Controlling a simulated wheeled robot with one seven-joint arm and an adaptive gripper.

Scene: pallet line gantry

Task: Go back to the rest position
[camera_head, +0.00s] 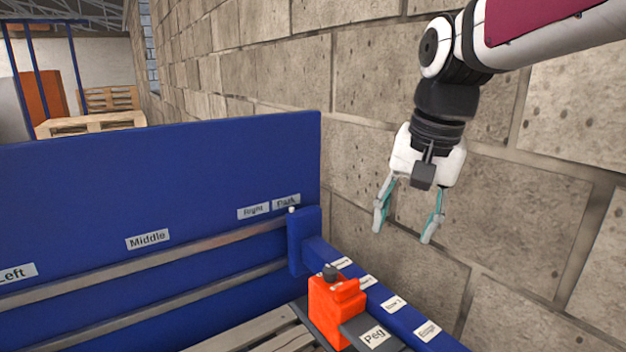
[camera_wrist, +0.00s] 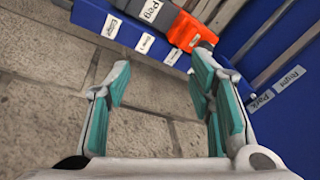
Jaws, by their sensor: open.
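My gripper (camera_head: 408,232) hangs from the arm at the upper right in the head view, fingers pointing down. It is open and empty, in front of the block wall and apart from everything. In the wrist view its two teal-padded fingers (camera_wrist: 158,95) are spread, with the wall and the blue frame beyond them. An orange block (camera_head: 337,308) with a dark knob on top stands beside the "Peg" label, on the near right part of the blue frame. The orange block also shows at the top of the wrist view (camera_wrist: 190,32).
A blue panel (camera_head: 150,185) carries labels Left, Middle, Right and Park, with grey rails along it. A blue beam (camera_head: 400,318) with small labels runs to the lower right. The stone block wall (camera_head: 530,210) stands close behind my gripper. Wooden pallets (camera_head: 92,123) are far back left.

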